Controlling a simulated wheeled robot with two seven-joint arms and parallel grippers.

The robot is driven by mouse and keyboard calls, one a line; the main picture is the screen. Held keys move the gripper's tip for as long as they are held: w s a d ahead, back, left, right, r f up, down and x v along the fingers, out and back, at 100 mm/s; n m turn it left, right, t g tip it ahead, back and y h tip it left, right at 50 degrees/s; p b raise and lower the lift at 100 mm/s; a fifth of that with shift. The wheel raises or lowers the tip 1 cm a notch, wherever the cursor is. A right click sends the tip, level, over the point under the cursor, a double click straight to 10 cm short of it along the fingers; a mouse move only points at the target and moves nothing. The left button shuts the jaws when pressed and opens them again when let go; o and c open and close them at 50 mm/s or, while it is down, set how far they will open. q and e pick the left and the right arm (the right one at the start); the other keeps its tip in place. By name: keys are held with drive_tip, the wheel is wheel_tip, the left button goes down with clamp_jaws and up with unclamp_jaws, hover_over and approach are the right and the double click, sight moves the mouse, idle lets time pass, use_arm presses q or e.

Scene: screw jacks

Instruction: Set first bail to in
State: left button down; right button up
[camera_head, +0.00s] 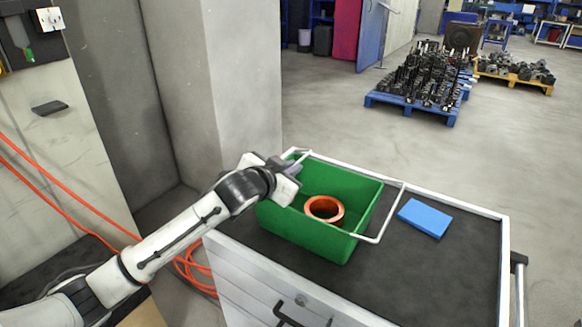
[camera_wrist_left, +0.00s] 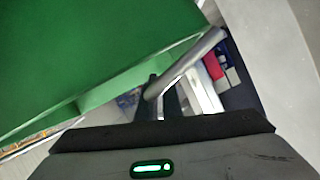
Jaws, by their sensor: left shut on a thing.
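A green crate (camera_head: 308,236) stands on the cart top with an orange ring (camera_head: 313,213) inside. A pale wire bail (camera_head: 402,196) sticks out past the crate's right side. Another bail (camera_head: 301,154) shows at the crate's far left end, partly hidden by my left gripper. My left gripper (camera_head: 294,169) is at that end and shut on this bail. In the left wrist view the bail is a grey metal rod (camera_wrist_left: 190,62) running down to the jaws beside the green wall. The fingertips are hard to make out there. My right gripper is not in view.
A blue block (camera_head: 425,218) lies on the dark cart top (camera_head: 440,270), right of the crate, with free room around it. The cart has a raised pale rim. A concrete pillar (camera_head: 243,80) stands close behind my left arm. Loaded pallets are far back.

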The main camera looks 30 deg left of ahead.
use_arm(q)
drive_tip(key=c, duration=1.9)
unclamp_jaws()
drive_tip(key=v, duration=1)
drive_tip(key=shift+s+b, duration=0.2)
drive_tip(key=shift+b, duration=0.2)
